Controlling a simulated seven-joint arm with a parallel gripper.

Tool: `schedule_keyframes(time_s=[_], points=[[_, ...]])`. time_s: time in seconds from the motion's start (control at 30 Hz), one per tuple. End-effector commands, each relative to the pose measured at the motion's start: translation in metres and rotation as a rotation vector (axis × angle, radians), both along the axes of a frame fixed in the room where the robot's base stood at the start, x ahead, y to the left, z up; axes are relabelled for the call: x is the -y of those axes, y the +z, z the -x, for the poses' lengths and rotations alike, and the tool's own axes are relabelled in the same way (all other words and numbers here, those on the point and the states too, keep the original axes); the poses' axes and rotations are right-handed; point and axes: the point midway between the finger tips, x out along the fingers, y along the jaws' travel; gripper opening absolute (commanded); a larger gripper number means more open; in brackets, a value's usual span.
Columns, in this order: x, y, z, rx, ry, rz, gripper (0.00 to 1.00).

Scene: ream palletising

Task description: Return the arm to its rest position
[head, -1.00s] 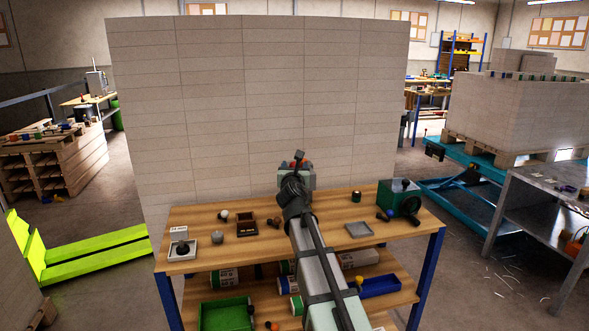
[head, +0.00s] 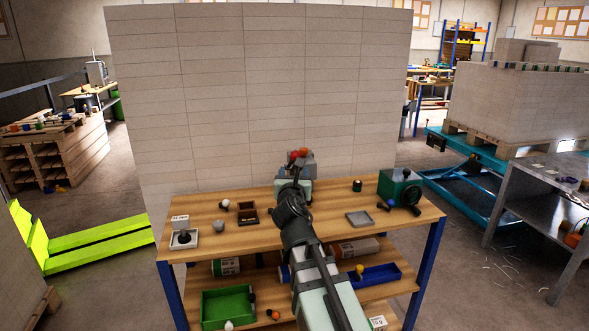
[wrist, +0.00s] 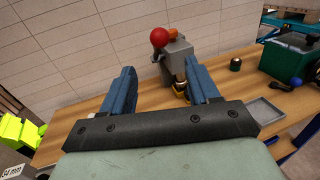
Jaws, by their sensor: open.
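My gripper (wrist: 155,88) shows in the wrist view as two blue fingers set wide apart on a dark bar, with nothing held between them. In the head view my arm reaches forward over the wooden workbench (head: 335,210), and its end covers part of the bench's far edge. The fingers are hidden there. A grey device with a red ball knob (wrist: 159,37) stands beyond the fingers. It also shows just past my arm's end in the head view (head: 308,163). I cannot tell how far the fingers are from it.
A tall stack of pale reams (head: 250,100) stands behind the bench. A green box machine (head: 397,185) and a grey tray (head: 360,218) are on the bench's right. Small parts and a dark box (head: 248,214) are on the left. A green bin (head: 228,306) sits on the lower shelf.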

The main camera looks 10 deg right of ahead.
Motion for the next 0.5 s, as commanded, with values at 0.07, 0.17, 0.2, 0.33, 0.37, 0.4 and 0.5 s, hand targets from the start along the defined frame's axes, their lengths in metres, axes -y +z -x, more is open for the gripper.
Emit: schedule_keyframes(time_s=[0.07,0.17,0.2,0.33,0.37,0.4,0.5], points=[[-0.0016,-0.0001,0.0065,0.000,0.000,0.000,0.60],[-0.0022,0.0000,0.0078,0.000,0.000,0.000,0.60],[-0.0022,0.0001,0.0076,0.000,0.000,0.000,0.60],[-0.0022,0.0000,0.0072,-0.001,0.000,0.000,0.60],[-0.0022,0.0000,0.0071,-0.001,0.000,0.000,0.60],[-0.0022,0.0000,0.0070,0.000,0.000,-0.001,0.60],[-0.0022,0.0000,0.0070,0.007,0.000,-0.028,0.60]])
